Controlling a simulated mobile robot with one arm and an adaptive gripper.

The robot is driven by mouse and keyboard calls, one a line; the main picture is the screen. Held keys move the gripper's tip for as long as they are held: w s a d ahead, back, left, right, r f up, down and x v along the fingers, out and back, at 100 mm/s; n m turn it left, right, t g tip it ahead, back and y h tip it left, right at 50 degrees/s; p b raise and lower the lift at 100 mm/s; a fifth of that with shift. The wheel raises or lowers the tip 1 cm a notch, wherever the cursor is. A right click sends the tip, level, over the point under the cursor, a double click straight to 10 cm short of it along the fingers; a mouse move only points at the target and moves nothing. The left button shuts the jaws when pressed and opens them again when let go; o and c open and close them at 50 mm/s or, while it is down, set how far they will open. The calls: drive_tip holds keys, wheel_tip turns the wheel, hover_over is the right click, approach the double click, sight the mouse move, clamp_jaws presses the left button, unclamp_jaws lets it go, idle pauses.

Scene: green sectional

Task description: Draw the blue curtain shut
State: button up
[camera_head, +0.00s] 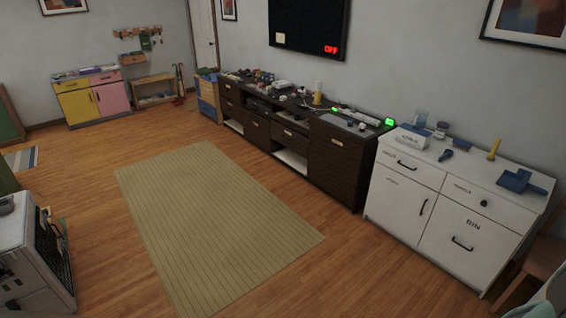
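No blue curtain shows in the head view. No window or curtain rail shows on the parts of the walls in view. My gripper is not in view.
A beige striped rug (215,222) lies on the open wooden floor. A long dark cabinet (337,165) covered with small items stands along the wall, beside a white cabinet (398,205). A yellow and pink cabinet (110,98) stands at the far left. A white appliance (25,262) is at lower left.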

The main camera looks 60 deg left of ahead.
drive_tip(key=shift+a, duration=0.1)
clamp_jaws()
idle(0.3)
